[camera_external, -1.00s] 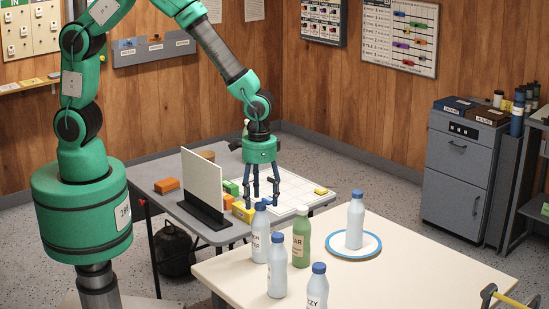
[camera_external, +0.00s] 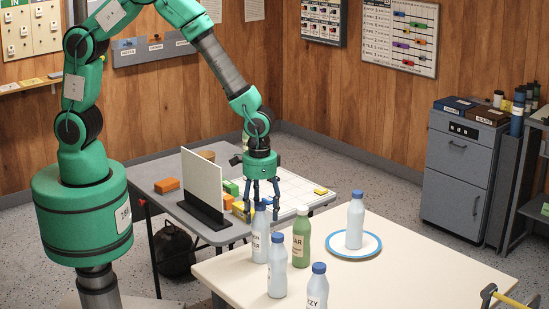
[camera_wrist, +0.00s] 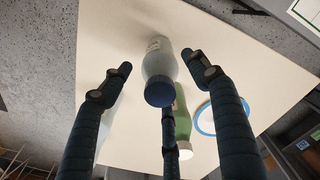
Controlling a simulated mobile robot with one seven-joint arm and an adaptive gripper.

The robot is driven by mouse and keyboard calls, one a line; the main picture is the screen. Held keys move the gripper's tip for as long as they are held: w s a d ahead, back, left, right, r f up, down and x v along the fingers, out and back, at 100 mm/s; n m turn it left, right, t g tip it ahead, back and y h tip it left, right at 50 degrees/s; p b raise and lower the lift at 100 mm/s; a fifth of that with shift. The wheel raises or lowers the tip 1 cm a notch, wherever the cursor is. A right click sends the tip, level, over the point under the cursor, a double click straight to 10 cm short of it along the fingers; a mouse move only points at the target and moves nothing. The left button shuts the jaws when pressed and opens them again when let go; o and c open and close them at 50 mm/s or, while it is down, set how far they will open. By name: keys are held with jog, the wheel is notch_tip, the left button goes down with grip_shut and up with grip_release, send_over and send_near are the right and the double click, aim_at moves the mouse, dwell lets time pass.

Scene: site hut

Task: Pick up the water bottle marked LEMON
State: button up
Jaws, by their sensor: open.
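Several bottles stand upright on the cream table. A clear blue-capped bottle (camera_external: 260,246) stands at the back left, its label only partly visible and not readable with certainty. No label reading LEMON can be made out. My gripper (camera_external: 264,208) is open and empty, just above and behind that bottle's cap in the external view. In the wrist view a blue-capped bottle (camera_wrist: 158,62) lies between the spread fingers, its label too small to read. Other bottles are a green one marked "AR" (camera_external: 301,245), a blue-capped one (camera_external: 277,276), and one marked "ZZY" (camera_external: 317,290).
Another blue-capped bottle (camera_external: 355,225) stands on a blue-rimmed plate (camera_external: 376,250) at the right. The green bottle (camera_wrist: 182,125) stands close to the fingers in the wrist view. Behind, a grey table (camera_external: 178,208) holds an upright white panel (camera_external: 202,183) and coloured blocks.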

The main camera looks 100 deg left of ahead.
aim_at(260, 204)
grip_shut()
jog(key=shift+r, duration=0.15)
jog(key=shift+r+p, duration=0.4)
jog(key=shift+r, duration=1.35)
jog(key=s+a+r+p, duration=0.1)
jog(key=s, duration=1.5)
jog(key=shift+r, duration=0.1)
